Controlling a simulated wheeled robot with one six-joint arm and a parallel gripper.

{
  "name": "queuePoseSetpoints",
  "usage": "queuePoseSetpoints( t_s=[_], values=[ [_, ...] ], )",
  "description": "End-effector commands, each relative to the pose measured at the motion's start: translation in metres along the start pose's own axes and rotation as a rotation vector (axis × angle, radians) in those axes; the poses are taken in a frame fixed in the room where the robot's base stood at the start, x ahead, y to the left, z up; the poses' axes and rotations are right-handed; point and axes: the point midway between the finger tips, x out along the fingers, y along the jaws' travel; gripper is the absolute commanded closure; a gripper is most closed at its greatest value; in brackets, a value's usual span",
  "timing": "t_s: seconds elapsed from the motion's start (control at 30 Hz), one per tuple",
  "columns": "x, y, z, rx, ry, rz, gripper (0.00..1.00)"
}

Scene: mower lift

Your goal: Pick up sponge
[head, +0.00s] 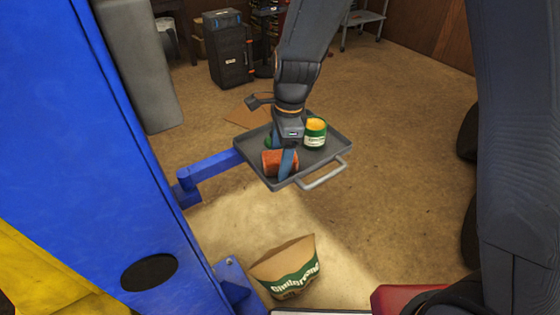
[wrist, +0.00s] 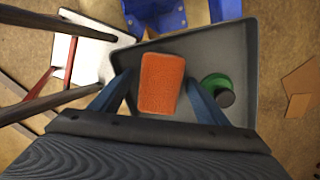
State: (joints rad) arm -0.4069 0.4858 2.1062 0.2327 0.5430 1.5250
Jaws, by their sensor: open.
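The orange sponge (head: 272,163) lies on the dark grey tray (head: 315,168), toward its front left corner. In the wrist view the sponge (wrist: 161,83) lies between the two blue fingers of my open gripper (wrist: 158,90), with a gap on each side. In the head view my gripper (head: 280,158) reaches down over the tray, one finger at the sponge's right side. I cannot tell from these frames how far the fingertips are above the tray floor.
A green and yellow tin (head: 315,132) stands on the tray right of my gripper. A green item with a dark knob (wrist: 218,89) lies just right of the right finger. A blue arm (head: 212,168) holds the tray beside a blue post. A paper bag (head: 287,268) stands on the floor.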

Motion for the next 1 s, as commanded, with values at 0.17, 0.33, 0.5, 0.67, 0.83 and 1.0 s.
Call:
queuePoseSetpoints(
  t_s=[0.17,0.33,0.5,0.67,0.83,1.0],
  values=[
    [0.0019,0.0002,-0.0003,0.001,0.0,0.0,0.31],
    [0.004,0.0001,-0.0006,0.001,0.0,0.0,0.31],
    [0.0045,-0.0001,-0.0007,0.0,0.0,0.0,0.31],
    [0.0045,-0.0001,-0.0007,0.0,0.0,0.0,0.4],
    [0.0045,0.0,-0.0006,0.0,0.0,0.0,0.68],
    [0.0044,-0.0001,-0.0006,0.0,0.0,0.0,0.79]
  ],
)
